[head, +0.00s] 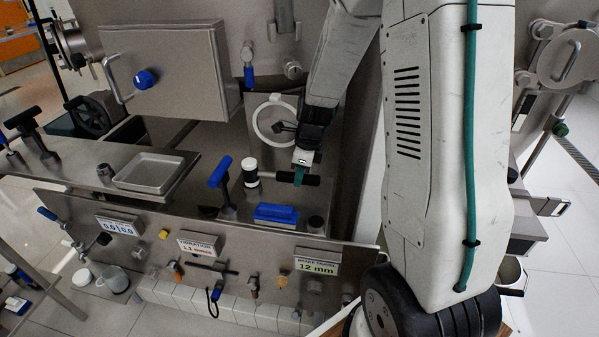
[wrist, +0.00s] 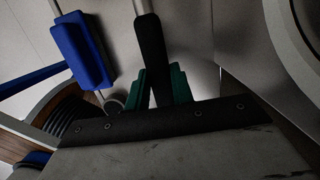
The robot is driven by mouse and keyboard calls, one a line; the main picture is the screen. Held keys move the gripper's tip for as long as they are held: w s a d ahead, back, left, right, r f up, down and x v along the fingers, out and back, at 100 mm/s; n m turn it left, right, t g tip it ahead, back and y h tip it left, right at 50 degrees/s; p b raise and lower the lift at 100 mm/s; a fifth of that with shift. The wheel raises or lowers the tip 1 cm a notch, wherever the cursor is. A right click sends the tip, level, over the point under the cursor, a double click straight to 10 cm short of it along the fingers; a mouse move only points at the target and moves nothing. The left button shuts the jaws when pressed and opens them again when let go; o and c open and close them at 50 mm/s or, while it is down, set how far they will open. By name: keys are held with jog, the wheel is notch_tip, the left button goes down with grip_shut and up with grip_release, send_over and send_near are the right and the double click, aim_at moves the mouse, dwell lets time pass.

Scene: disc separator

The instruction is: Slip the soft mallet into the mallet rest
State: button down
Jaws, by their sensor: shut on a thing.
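My gripper (head: 299,174) is shut on the black grip of a tool, taken to be the soft mallet (head: 313,181), above the right part of the metal ledge. In the wrist view the green fingertips close on both sides of the mallet's black grip (wrist: 152,50), and a pale metal shaft runs on from it to the top edge.
A blue block-shaped tool (head: 275,213) lies on the ledge, with a blue T-handled tool (head: 220,174) upright left of it. A shallow metal tray (head: 149,171) sits further left. The machine's front panel (head: 150,250) carries labels and knobs.

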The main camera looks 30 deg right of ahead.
jog(key=shift+f, duration=0.15)
jog(key=shift+f, duration=0.8)
dwell(0.4)
jog(key=shift+w, duration=0.1)
jog(key=c, duration=1.6)
grip_release()
jog(key=shift+f, duration=0.1)
jog(key=o, duration=0.5)
